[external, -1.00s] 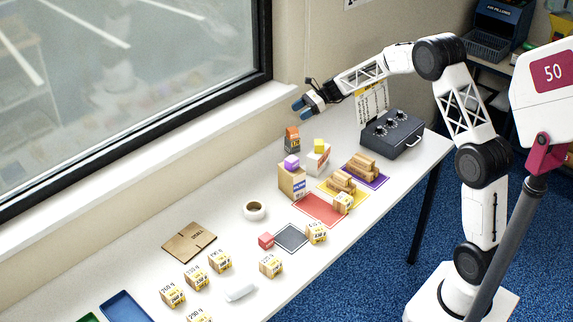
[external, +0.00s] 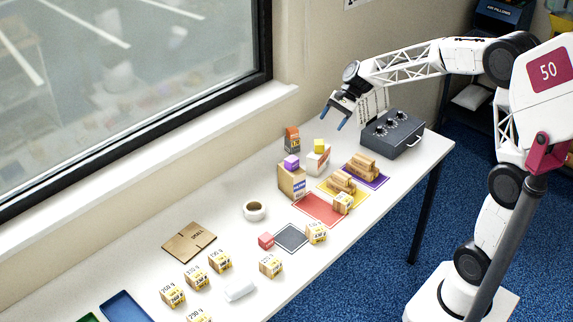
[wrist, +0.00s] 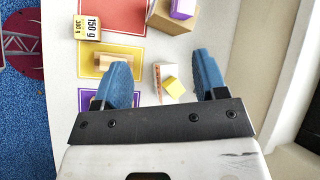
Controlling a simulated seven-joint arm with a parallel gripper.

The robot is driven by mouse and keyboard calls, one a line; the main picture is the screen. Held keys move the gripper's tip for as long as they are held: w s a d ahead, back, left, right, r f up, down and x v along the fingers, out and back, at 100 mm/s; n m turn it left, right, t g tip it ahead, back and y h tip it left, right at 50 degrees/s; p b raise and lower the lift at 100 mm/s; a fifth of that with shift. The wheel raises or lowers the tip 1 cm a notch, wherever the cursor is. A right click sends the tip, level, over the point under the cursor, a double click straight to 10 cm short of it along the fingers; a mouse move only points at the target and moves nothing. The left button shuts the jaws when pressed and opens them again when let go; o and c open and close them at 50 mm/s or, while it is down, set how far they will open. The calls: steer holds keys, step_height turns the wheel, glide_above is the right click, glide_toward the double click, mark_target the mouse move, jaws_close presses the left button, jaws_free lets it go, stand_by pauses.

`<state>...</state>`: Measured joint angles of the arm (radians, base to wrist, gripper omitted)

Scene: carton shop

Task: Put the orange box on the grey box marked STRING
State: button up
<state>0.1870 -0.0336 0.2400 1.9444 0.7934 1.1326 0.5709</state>
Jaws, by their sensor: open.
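The small orange box (external: 292,132) sits on top of the dark grey box (external: 291,147) near the window side of the table. The grey box's lettering is too small to read. My gripper (external: 331,118) is open and empty, above the table to the right of the orange box and apart from it. In the wrist view my gripper (wrist: 160,68) has its two blue fingers spread wide with nothing held. I cannot make out the orange and grey boxes in the wrist view.
A yellow cube (external: 319,145) sits on a white box (external: 318,162) below my gripper. A purple cube (external: 291,162) tops a carton (external: 292,182). A dark control box (external: 392,135) stands to the right. Wooden pieces lie on the yellow (external: 326,190) and purple mats.

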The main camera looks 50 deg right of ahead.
steer(key=s+n+t+h, duration=0.1)
steer(key=s+n+h, duration=0.7)
steer(key=s, duration=2.9)
steer(key=n, duration=0.5)
steer(key=shift+a+f, duration=0.3)
steer(key=shift+f, duration=0.05)
